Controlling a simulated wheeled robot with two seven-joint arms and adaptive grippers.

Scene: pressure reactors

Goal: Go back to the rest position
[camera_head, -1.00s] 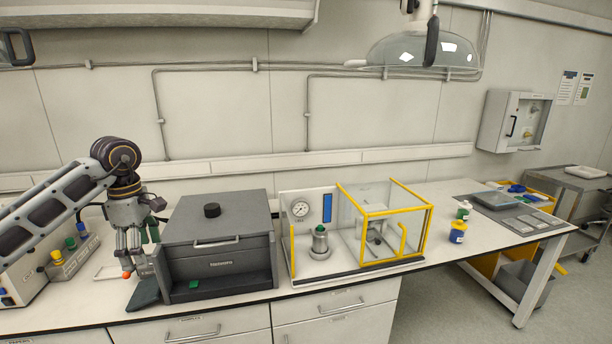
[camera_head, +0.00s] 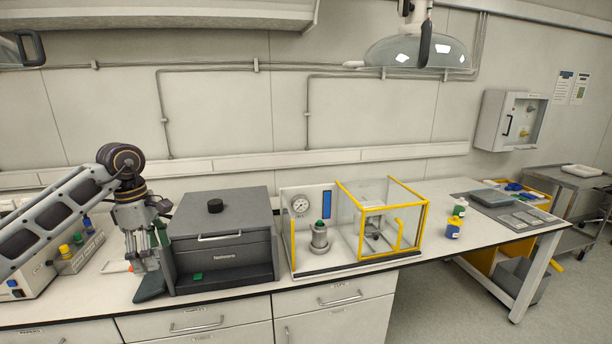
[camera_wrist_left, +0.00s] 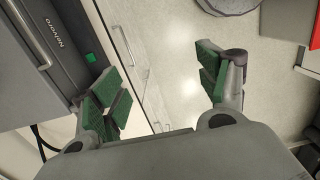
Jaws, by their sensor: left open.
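My left gripper (camera_head: 147,262) hangs fingers down at the left of the bench, close beside the left side of the dark grey box (camera_head: 222,249). In the left wrist view the gripper (camera_wrist_left: 160,84) has its green-padded fingers wide apart, with nothing between them. The dark box (camera_wrist_left: 62,45) with its green button shows to the left there, near the left finger. My right gripper is in neither view.
A yellow-framed glass enclosure (camera_head: 394,252) with a gauge and a small metal vessel (camera_head: 319,239) stands right of the box. A rack with coloured caps (camera_head: 78,256) is behind my left arm. Bottles (camera_head: 453,229) stand farther right. The bench front is mostly clear.

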